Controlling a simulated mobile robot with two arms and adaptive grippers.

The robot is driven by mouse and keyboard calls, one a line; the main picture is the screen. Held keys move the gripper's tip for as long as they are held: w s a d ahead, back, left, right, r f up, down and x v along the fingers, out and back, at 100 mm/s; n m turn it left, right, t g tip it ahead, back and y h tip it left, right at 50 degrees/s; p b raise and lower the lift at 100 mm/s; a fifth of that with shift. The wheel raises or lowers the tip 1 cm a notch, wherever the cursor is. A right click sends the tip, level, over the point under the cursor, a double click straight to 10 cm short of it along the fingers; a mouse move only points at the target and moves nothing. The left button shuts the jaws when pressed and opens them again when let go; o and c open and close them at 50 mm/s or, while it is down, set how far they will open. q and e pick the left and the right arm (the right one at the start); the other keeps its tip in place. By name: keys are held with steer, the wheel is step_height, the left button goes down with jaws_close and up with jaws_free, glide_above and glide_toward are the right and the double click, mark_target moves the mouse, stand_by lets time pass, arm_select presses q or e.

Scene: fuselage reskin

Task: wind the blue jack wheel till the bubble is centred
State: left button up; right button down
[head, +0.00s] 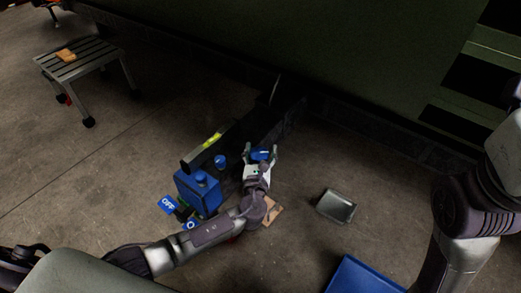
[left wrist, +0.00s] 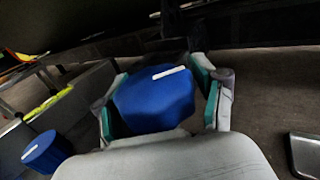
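The blue jack wheel (left wrist: 154,101), with a white mark on its top, sits between the two fingers of my left gripper (left wrist: 160,100). In the head view, the wheel (head: 261,155) shows between the fingertips of the left gripper (head: 261,152). The fingers stand apart around the wheel; a narrow gap shows at the right finger, while contact at the left finger is unclear. A yellow-green level vial (head: 212,140) lies on the dark beam; its bubble is too small to read. It also shows in the left wrist view (left wrist: 48,102). My right gripper is out of view.
A second blue knob (left wrist: 45,152) with a white mark stands left of the wheel. A blue box (head: 198,190) with an OFF tag (head: 167,205) stands beside the beam. A metal tray (head: 336,206) and a blue bin (head: 362,277) are on the right. A step stool (head: 80,62) stands far left.

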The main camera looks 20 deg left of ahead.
arm_select(q)
steer(key=s+d, duration=0.2)
steer(key=s, duration=0.9)
steer(key=shift+s, duration=0.4)
steer(key=shift+d, duration=0.1)
